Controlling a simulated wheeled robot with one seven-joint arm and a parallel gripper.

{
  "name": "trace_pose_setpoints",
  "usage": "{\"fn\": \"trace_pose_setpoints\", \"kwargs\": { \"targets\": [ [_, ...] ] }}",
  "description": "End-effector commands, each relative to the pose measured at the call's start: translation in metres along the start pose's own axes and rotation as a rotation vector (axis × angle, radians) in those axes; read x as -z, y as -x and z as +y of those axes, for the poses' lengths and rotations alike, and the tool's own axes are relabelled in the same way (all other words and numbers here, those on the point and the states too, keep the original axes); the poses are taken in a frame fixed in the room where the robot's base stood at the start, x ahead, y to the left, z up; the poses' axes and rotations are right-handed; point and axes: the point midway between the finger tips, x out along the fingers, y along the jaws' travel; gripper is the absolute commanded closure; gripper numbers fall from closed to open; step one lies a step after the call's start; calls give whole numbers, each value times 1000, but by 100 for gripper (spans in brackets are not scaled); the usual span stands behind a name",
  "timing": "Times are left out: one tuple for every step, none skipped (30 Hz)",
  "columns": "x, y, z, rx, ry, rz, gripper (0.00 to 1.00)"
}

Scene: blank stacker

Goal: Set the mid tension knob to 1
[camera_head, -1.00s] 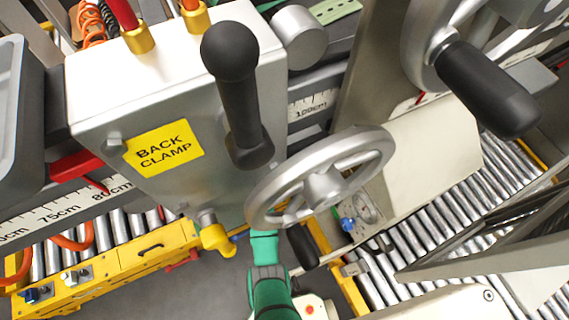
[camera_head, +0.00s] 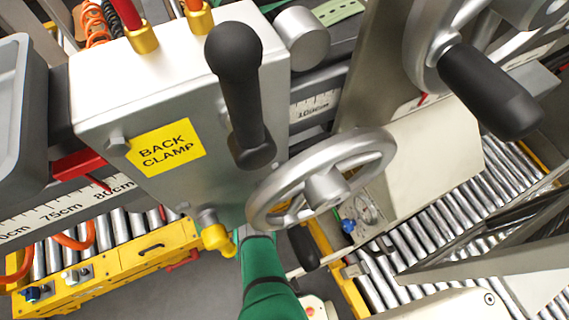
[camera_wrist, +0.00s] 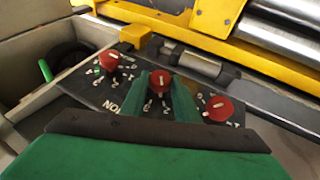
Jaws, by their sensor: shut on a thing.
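In the wrist view a dark panel (camera_wrist: 90,91) carries three red knobs with white pointer lines and white numbers around them. The middle knob (camera_wrist: 160,80) sits between the two green fingers of my gripper (camera_wrist: 160,92), which is shut on it. Its white line points nearly straight up in the picture. The left knob (camera_wrist: 109,60) and the right knob (camera_wrist: 220,108) stand free on either side. The fingers and dark palm edge hide part of the middle knob's scale. In the head view my green arm reaches under the handwheel, and the fingers and knobs are hidden there.
The grey clamp box with the yellow BACK CLAMP label (camera_head: 166,148) and the spoked handwheel (camera_head: 322,180) overhang my arm. A yellow fitting (camera_head: 217,238) is close beside it. Roller conveyors (camera_head: 450,215) lie beyond. In the wrist view, a yellow rail (camera_wrist: 180,32) runs behind the panel.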

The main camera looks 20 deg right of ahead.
Motion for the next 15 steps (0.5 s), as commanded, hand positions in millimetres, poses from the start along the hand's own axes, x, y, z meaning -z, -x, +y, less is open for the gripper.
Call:
{"fn": "trace_pose_setpoints", "kwargs": {
  "targets": [
    [-2,0,-1,-23,13,-4,94],
    [-2,1,-1,-35,18,-4,94],
    [-2,1,-1,-51,24,-3,94],
    [-2,0,-1,-63,29,-3,94],
    [-2,1,-2,-73,33,-4,94],
    [-2,1,-2,-87,39,-4,94],
    [-2,0,-2,-98,43,-5,94],
    [-2,0,-2,-107,46,-5,95],
    [-2,0,-2,-118,51,-5,95],
    [-2,0,-2,-127,54,-4,95],
    [-3,0,-2,-135,58,-4,95],
    [-3,0,-3,-144,62,-3,95],
    [-3,0,-3,-150,64,-3,95],
    [-3,0,-3,-157,67,-3,94],
    [-3,0,-3,-164,71,-3,94]
  ]
}}
